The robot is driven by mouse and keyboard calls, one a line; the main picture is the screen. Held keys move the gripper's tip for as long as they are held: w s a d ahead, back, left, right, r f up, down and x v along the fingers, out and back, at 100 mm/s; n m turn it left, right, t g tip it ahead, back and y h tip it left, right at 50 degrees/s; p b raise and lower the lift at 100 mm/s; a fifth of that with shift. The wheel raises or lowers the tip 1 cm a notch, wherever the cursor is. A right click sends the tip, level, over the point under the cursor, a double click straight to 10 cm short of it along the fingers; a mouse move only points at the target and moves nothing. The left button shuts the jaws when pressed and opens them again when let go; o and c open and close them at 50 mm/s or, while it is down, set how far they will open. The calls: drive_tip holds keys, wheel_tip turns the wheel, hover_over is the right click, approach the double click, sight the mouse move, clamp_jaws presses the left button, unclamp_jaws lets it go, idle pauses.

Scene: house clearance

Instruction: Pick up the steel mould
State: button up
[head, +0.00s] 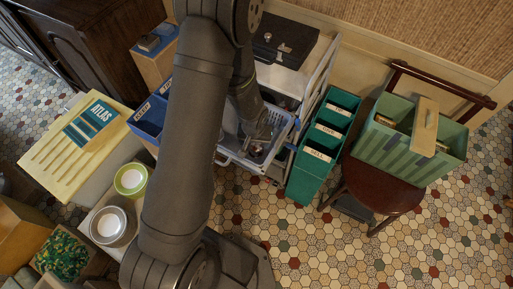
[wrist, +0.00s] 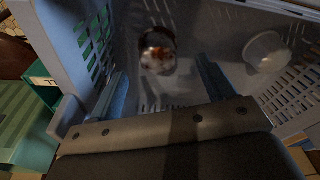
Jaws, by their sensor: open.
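The steel mould (wrist: 158,52) is a small, shiny round piece with orange-brown reflections. It lies inside the pale grey-blue slotted basket (wrist: 75,30), near its inner wall in the wrist view. In the head view the mould (head: 257,151) shows only as a small shiny spot at the gripper's end. My gripper (wrist: 161,68) is open and reaches down into the basket (head: 228,150). Its two fingers stand apart, on either side of the mould in the wrist view, with nothing held. I cannot tell whether they touch it.
A whitish cup (wrist: 267,52) lies in the basket, right of the mould. Basket walls stand close around my gripper. Green bins (head: 318,150) stand to the right, then a stool (head: 382,190) with a green crate (head: 390,145). Blue bins (head: 150,118) stand left. Lower-right floor is clear.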

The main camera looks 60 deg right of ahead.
sight(256, 145)
drive_tip(key=shift+d+f, duration=0.2)
drive_tip(key=shift+f, duration=0.7)
drive_tip(key=shift+d+f, duration=0.25)
drive_tip(key=shift+f, duration=0.65)
drive_tip(key=shift+d+f, duration=0.2)
drive_tip(key=shift+f, duration=0.7)
drive_tip(key=c, duration=1.1)
